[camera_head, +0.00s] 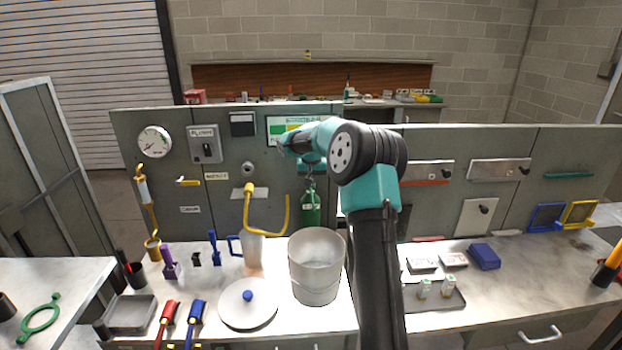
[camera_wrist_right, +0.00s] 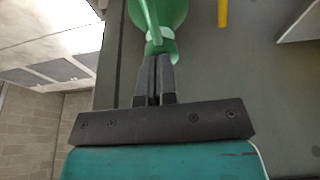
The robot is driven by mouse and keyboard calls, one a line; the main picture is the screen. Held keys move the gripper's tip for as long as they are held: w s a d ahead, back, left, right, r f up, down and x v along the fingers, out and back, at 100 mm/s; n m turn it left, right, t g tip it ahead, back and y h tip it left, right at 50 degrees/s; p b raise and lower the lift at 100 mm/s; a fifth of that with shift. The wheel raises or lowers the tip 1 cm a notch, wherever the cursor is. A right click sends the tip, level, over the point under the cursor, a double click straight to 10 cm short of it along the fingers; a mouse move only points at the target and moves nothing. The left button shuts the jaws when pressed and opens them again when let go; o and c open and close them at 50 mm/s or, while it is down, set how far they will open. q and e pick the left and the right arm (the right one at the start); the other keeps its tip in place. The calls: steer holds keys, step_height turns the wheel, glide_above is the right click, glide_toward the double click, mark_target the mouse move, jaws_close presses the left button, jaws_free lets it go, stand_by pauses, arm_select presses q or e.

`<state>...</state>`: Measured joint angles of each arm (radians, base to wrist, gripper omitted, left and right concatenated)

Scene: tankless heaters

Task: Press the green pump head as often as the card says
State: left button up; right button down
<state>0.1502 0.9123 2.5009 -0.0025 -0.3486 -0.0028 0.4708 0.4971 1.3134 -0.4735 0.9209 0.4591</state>
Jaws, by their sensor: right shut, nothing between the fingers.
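A green pump bottle (camera_head: 311,210) hangs at the panel just behind the white bucket. In the right wrist view, its green body (camera_wrist_right: 170,12) and pale collar (camera_wrist_right: 160,34) show at the top. My right gripper (camera_head: 309,184) comes down over the pump from above. In the wrist view its fingers (camera_wrist_right: 154,62) are shut and empty, with their tips right at the pump's head; I cannot tell whether they touch. A green-and-white card (camera_head: 283,125) on the panel is partly hidden by my right arm, and its text is too small to read. My left gripper is not in view.
The white bucket (camera_head: 316,282) stands in front of the pump. A yellow bent pipe (camera_head: 266,231) and a pale jug (camera_head: 252,250) are to its left. A round white lid (camera_head: 247,312) lies at the front. My right arm covers the bench right of the bucket.

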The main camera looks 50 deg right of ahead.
steer(key=shift+f, duration=0.15)
steer(key=w+d+v, duration=0.1)
steer(key=v, duration=1.3)
steer(key=shift+r, duration=0.3)
steer(key=shift+f, duration=0.1)
